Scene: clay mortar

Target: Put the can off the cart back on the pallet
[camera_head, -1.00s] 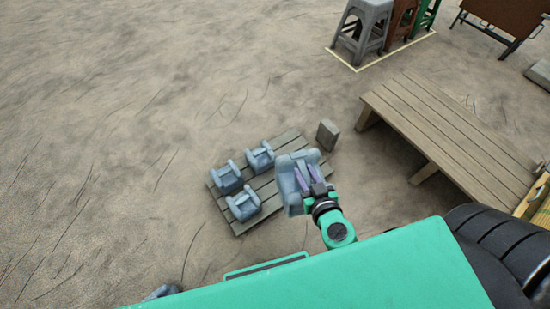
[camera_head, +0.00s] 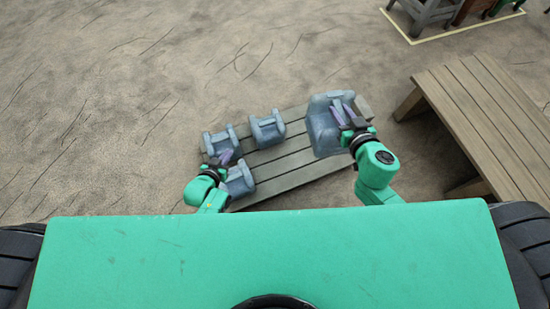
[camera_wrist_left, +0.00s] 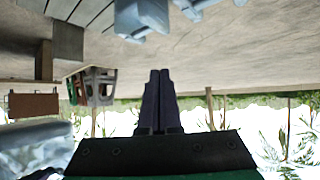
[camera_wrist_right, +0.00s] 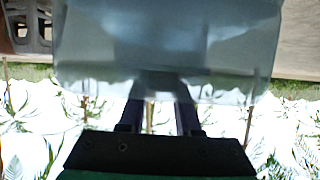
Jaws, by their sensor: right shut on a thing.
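My right gripper (camera_head: 345,114) is shut on the handle of a blue-grey can (camera_head: 322,128). The can is over the right part of the wooden pallet (camera_head: 300,170); contact with the slats cannot be told. In the right wrist view the can (camera_wrist_right: 165,40) fills the top, just beyond the fingers. Several similar cans are on the pallet: a back one (camera_head: 268,128), a left one (camera_head: 218,143) and a front one (camera_head: 241,184). My left gripper (camera_head: 226,157) is by the left and front cans, its fingers together and empty in the left wrist view (camera_wrist_left: 160,75). No cart is recognisable.
A slatted wooden table (camera_head: 480,100) stands right of the pallet, close to my right arm. Stools (camera_head: 432,12) stand on a marked patch at the top right. The ground left of and behind the pallet is clear.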

